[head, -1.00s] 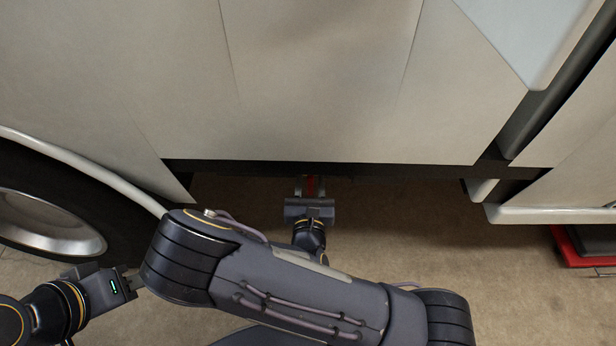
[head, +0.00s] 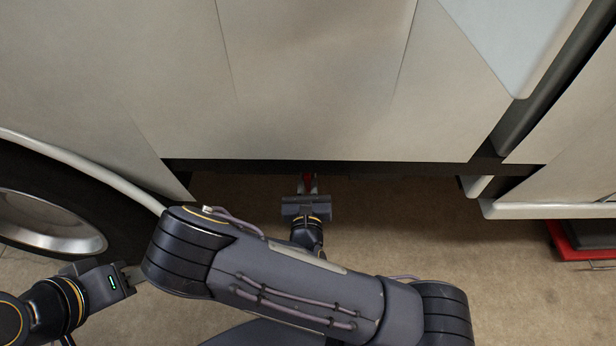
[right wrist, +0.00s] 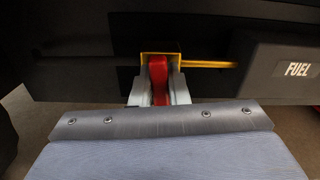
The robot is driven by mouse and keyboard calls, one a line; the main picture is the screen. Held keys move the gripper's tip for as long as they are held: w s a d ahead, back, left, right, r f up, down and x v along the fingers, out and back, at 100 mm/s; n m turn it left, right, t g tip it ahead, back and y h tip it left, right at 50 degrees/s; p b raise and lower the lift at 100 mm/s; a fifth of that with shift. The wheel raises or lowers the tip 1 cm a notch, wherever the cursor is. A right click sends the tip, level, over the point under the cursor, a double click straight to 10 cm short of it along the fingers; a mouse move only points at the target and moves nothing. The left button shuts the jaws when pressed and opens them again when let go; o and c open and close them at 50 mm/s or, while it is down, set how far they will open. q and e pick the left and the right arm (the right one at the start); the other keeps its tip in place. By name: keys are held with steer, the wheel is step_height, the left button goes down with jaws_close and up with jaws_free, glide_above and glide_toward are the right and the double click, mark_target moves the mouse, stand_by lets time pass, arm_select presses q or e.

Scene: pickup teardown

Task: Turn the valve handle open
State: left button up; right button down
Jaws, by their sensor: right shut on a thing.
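The red valve handle (right wrist: 160,82) stands upright in the right wrist view, in front of a yellow bracket under the vehicle. In the head view only a small red piece of it (head: 307,181) shows below the vehicle's lower edge. My right gripper (right wrist: 159,85) has a finger on each side of the handle and is shut on it. It also shows in the head view (head: 307,186), reaching under the body panel. My left gripper (head: 136,275) is at the lower left, away from the handle. Its fingertips are partly hidden behind my right arm, so its opening cannot be told.
A dark box marked FUEL (right wrist: 285,68) is right of the handle, with a yellow rod (right wrist: 208,65) running to it. The pale body panel (head: 320,80) hangs above. A wheel (head: 50,220) is at left, a red tray (head: 580,249) at right.

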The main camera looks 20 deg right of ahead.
steer(key=n+p, duration=0.4)
steer(key=shift+a+r, duration=0.15)
steer(key=n+p, duration=0.3)
steer(key=n, duration=0.1)
steer(key=shift+a+n, duration=0.1)
steer(key=shift+n, duration=0.3)
steer(key=n, duration=0.1)
steer(key=n+p, duration=0.1)
steer(key=n, duration=0.1)
steer(key=shift+f+n, duration=0.3)
steer(key=n+p, duration=0.1)
steer(key=n, duration=0.3)
steer(key=shift+f, duration=0.2)
steer(key=shift+n, duration=0.3)
steer(key=c, duration=1.4)
jaws_free()
steer(key=shift+a, duration=0.1)
